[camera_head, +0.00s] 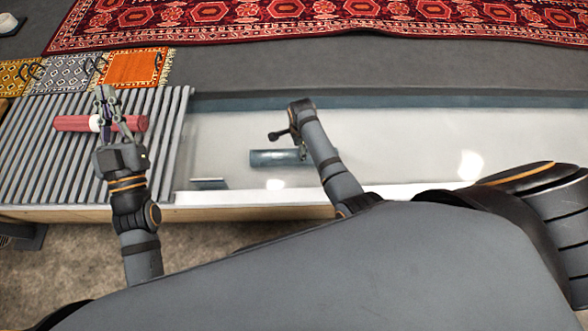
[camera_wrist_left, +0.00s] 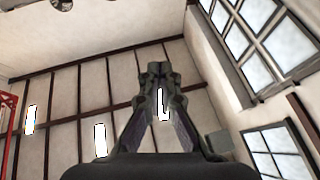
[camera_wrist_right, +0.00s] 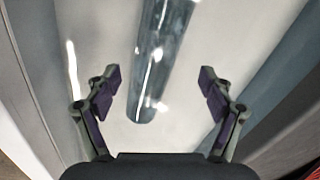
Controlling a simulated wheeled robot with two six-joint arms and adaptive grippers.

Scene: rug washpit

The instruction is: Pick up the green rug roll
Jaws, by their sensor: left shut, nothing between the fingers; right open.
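The green rug roll (camera_head: 275,158) looks dark teal and lies in the pale, glossy trough, partly behind my right arm. In the right wrist view the roll (camera_wrist_right: 160,65) runs lengthwise between the fingertips, beyond them. My right gripper (camera_wrist_right: 158,75) is open and empty above the roll, apart from it as far as I can tell. In the head view my right gripper (camera_head: 303,153) is mostly hidden by its own arm. My left gripper (camera_head: 104,93) is shut and empty, above the slatted rack. The left wrist view shows its closed fingertips (camera_wrist_left: 158,68) against the ceiling and windows.
A red roll with a white band (camera_head: 75,123) lies on the slatted rack (camera_head: 40,165), partly behind my left gripper. A small dark piece (camera_head: 208,183) lies at the trough's left front. Small rugs (camera_head: 135,68) and a large red rug (camera_head: 330,20) lie behind. The trough's right side looks clear.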

